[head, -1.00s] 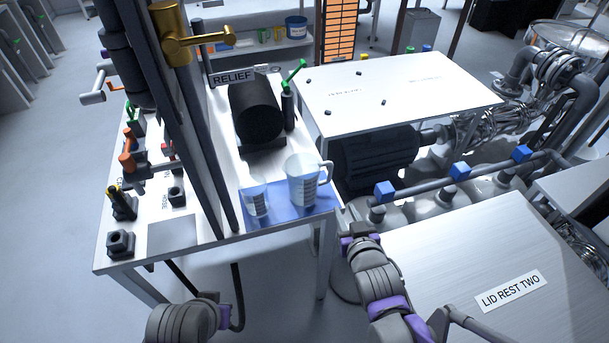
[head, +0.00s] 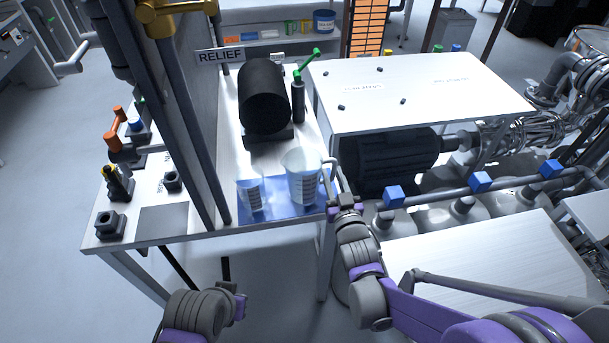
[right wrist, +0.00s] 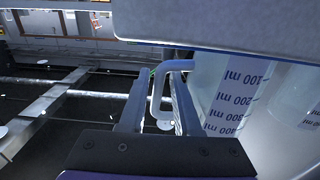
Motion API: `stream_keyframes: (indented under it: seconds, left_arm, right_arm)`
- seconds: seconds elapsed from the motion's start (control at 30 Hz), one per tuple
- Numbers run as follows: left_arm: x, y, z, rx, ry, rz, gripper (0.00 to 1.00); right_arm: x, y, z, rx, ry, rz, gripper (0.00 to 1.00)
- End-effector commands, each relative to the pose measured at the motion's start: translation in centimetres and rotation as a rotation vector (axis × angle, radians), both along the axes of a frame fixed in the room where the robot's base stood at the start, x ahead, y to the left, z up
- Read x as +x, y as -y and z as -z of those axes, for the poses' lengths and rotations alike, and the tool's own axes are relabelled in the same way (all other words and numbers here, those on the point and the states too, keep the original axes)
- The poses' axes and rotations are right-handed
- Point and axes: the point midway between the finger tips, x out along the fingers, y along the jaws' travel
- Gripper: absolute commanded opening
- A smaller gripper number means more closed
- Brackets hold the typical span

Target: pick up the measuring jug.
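The measuring jug (head: 301,184) is clear, with a scale strip and a handle on its right side. It stands upright on a blue mat (head: 279,213) at the front of the bench. My right gripper (head: 336,188) is at the jug's handle. In the right wrist view, the jug (right wrist: 232,92) fills the right side, and the handle (right wrist: 157,98) lies between the two fingers of my right gripper (right wrist: 160,98). The fingers stand apart, with visible gaps beside the handle.
A smaller clear beaker (head: 250,194) stands left of the jug on the mat. A black cylinder (head: 264,97) and a green-handled valve (head: 299,95) stand behind. A grey post (head: 188,110) rises at left. A pipe with blue blocks (head: 480,182) runs right of the bench.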

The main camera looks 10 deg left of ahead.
Motion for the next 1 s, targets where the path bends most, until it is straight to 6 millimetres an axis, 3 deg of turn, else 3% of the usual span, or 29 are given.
stream_keyframes:
  seconds: [0.2, 0.47, 0.63, 1.0]
  left_arm:
    - [0.0, 0.0, 0.0, 0.0, 0.0, 0.0, 0.0]
    - [0.0, 0.0, 0.0, 0.0, 0.0, 0.0, 0.0]
    - [0.0, 0.0, 0.0, 0.0, 0.0, 0.0, 0.0]
    - [0.0, 0.0, 0.0, 0.0, 0.0, 0.0, 0.0]
  right_arm:
    - [3.2, -1.0, 0.0, 0.0, 0.0, 0.0, 0.31]
    - [3.6, -1.1, 0.0, 0.0, -0.001, 0.0, 0.31]
    - [3.6, -1.1, 0.0, 0.0, -0.001, 0.0, 0.01]
    - [3.6, -1.1, 0.0, -0.001, -0.001, 0.0, 0.0]
